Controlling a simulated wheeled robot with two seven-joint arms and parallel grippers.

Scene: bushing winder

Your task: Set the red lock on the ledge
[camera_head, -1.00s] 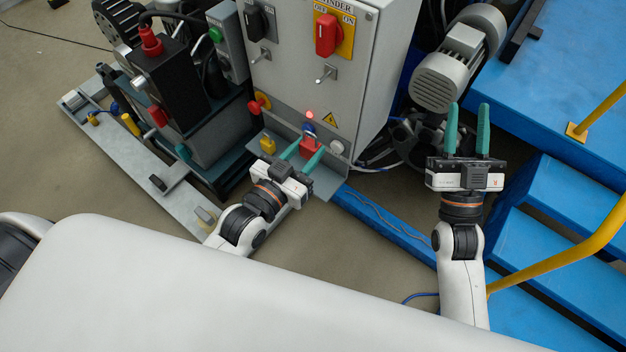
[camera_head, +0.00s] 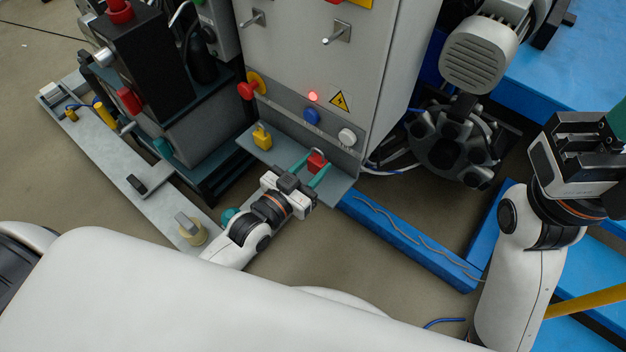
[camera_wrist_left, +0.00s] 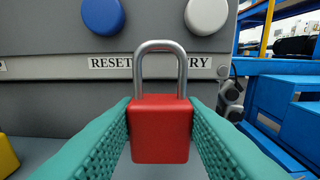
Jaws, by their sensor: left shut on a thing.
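The red lock (camera_head: 317,163) has a grey metal shackle pointing up. My left gripper (camera_head: 312,170) is shut on it, one teal finger on each side of its body. In the left wrist view the red lock (camera_wrist_left: 160,130) is upright between the fingers, in front of the panel with the blue and white buttons. The grey ledge (camera_head: 335,187) juts out below that panel. The lock is over the ledge; I cannot tell whether its base touches it. My right gripper (camera_head: 612,130) is at the right edge, its fingers mostly out of view.
A yellow lock (camera_head: 262,137) stands on the ledge to the left. A blue button (camera_head: 311,116), a white button (camera_head: 347,137) and a red-and-yellow switch (camera_head: 249,88) are on the panel above. A blue floor beam (camera_head: 410,240) runs to the right.

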